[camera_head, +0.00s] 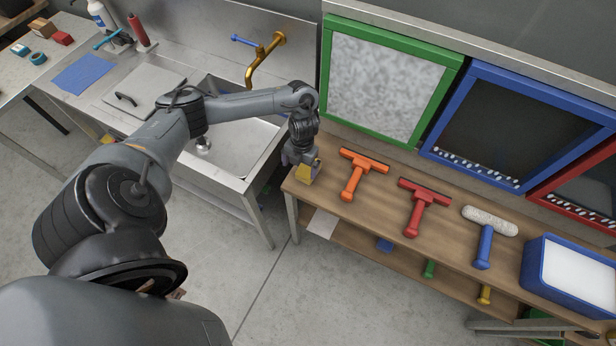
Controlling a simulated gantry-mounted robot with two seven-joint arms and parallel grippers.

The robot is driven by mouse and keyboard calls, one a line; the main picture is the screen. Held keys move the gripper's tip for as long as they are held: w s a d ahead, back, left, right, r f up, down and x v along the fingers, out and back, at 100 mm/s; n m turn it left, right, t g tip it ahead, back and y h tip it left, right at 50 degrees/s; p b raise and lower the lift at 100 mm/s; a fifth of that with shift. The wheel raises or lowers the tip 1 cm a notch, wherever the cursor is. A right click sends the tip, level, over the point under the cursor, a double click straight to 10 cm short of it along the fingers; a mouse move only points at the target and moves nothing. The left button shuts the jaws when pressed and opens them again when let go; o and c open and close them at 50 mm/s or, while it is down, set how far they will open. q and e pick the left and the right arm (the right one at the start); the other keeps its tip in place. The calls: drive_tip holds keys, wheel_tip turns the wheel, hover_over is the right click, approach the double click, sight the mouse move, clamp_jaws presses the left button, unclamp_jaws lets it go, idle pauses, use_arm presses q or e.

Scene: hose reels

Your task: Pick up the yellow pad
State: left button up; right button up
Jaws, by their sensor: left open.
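The yellow pad (306,175) is small and blocky, at the left end of the wooden table (330,201). My left gripper (301,164) points down right at the pad and hides its upper part. Its jaws are open. The pad seems to rest on the tabletop by the table's left edge; I cannot tell whether the fingers touch it. My right gripper is not in view.
Right of the pad lie an orange squeegee (354,176), a red squeegee (418,206), a roller (488,233) and a blue tray (571,273). Framed panels, the nearest green (453,70), stand behind. A steel sink (241,150) is to the left.

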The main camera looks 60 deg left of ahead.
sight(307, 168)
use_arm(q)
drive_tip(key=shift+t, duration=0.5)
drive_tip(key=w, duration=0.1)
drive_tip(key=w+a+r, duration=0.1)
drive_tip(key=w+a+b, duration=0.1)
drive_tip(key=shift+w+r, duration=0.3)
drive_tip(key=shift+r, duration=0.1)
drive_tip(key=f+b, duration=0.1)
drive_tip(key=f, duration=0.1)
drive_tip(key=shift+w+d+f+b, duration=0.1)
drive_tip(key=shift+w+f+b, duration=0.25)
drive_tip(key=shift+f, duration=1.1)
drive_tip(key=f, duration=0.4)
drive_tip(key=shift+s+d, duration=0.1)
drive_tip(key=shift+s, duration=0.2)
drive_tip(key=shift+f, duration=0.55)
